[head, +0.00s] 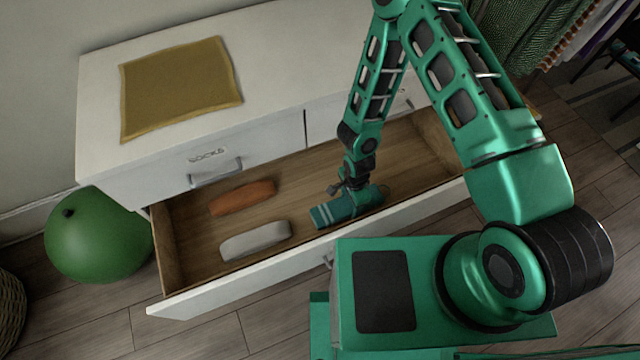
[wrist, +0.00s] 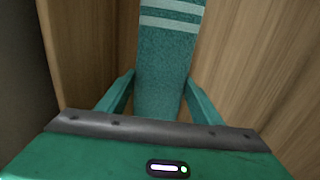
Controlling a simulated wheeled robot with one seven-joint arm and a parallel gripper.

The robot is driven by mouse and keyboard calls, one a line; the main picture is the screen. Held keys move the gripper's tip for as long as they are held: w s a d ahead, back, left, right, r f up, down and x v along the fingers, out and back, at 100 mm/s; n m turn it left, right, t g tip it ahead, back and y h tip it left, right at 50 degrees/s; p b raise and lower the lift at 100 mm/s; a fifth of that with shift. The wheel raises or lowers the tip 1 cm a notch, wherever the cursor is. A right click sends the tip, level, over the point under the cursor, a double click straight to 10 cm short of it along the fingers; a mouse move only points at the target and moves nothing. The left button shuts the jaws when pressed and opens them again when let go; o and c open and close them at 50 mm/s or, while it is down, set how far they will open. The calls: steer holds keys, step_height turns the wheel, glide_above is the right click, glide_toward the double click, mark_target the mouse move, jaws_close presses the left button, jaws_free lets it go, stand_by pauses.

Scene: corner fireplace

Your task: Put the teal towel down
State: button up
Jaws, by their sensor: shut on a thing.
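The teal towel (head: 332,212) is a rolled or folded strip with pale stripes near its end. It is inside the open drawer (head: 310,165), low over the wooden bottom; I cannot tell whether it touches the bottom. My gripper (head: 357,200) reaches down into the drawer and is shut on the towel. In the wrist view the towel (wrist: 168,70) runs between the two fingers (wrist: 158,95) and away from them, with pale stripes at the top. Part of the towel is hidden behind my gripper.
In the drawer, left of the teal towel, lie an orange rolled cloth (head: 242,198) and a light grey one (head: 255,241). A mustard cloth (head: 180,88) lies flat on the white dresser top (head: 275,60). A green round pouf (head: 98,238) stands on the floor at the left.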

steer(key=shift+a+f, duration=0.1)
steer(key=w+d, duration=0.3)
steer(key=d, duration=0.1)
steer(key=w+d, duration=0.4)
steer(key=d, duration=0.1)
steer(key=w+d, duration=0.3)
steer(key=d, duration=0.1)
steer(key=shift+w+d, duration=0.3)
steer(key=shift+w, duration=0.05)
steer(key=shift+w+d+f, duration=0.1)
steer(key=shift+d+f, duration=0.1)
steer(key=shift+d, duration=0.05)
steer(key=shift+f, duration=1.55)
steer(key=o, duration=1.2)
steer(key=shift+c, duration=0.2)
